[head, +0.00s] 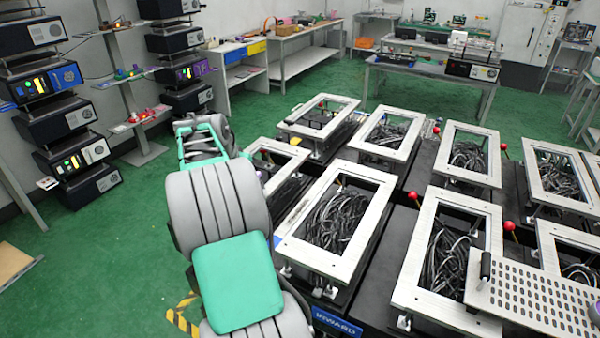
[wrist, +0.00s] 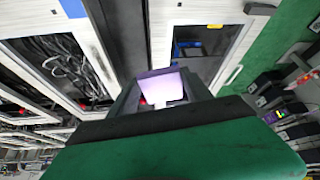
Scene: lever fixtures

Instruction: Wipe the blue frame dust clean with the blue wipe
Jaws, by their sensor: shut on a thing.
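My gripper (wrist: 163,92) points away from the wrist camera and is shut on a pale, bluish-lilac piece (wrist: 160,84), which looks like the blue wipe, washed out by light. In the head view my arm hides the fingertips and the wipe. Pale metal frames stand in rows on black bases, among them a near one (head: 286,250) just right of my arm. In the wrist view, frames lie on both sides of my gripper, one at the left (wrist: 98,45) and one at the right (wrist: 160,40).
Dark cables fill most frame openings. Red-knobbed levers (head: 413,196) stand between the frames. A perforated metal plate (head: 535,297) is at the lower right. A blue label (head: 337,322) sits on the front base. Green floor (head: 105,240) is open at the left.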

